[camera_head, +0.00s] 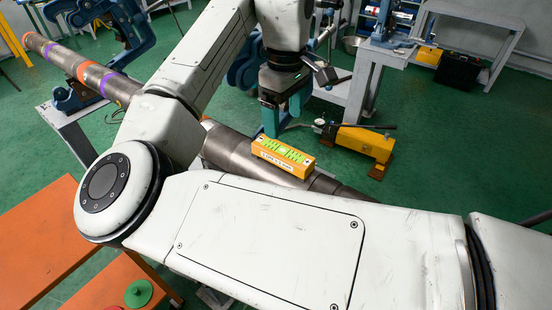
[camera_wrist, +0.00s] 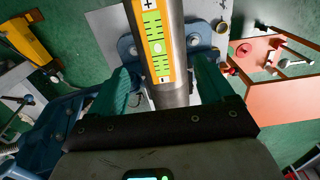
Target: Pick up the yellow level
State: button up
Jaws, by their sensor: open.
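The yellow level (camera_head: 283,157) lies on top of a thick grey pipe (camera_head: 228,152) in the head view, with a green face showing upward. In the wrist view the level (camera_wrist: 156,40) lies along the pipe (camera_wrist: 176,92), ahead of and between the fingers. My gripper (camera_head: 283,124) is open and empty, just behind the level in the head view. In the wrist view its two green fingers (camera_wrist: 166,92) stand on either side of the pipe. I cannot tell how far the fingertips are above it. My own arm hides part of the pipe in the head view.
A yellow hand pump (camera_head: 365,143) stands on the green floor to the right of the level. A blue vise (camera_head: 78,98) holds the pipe at the left. An orange table (camera_head: 35,235) is at lower left. A grey bench (camera_head: 470,10) is at upper right.

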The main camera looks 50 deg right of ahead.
aim_at(283, 150)
jog(key=shift+w+f, duration=0.25)
jog(key=shift+f, duration=0.55)
jog(key=f, duration=1)
jog(key=shift+d, duration=0.2)
jog(key=shift+c, duration=0.4)
jog(key=shift+r, duration=0.1)
jog(key=c, duration=1.4)
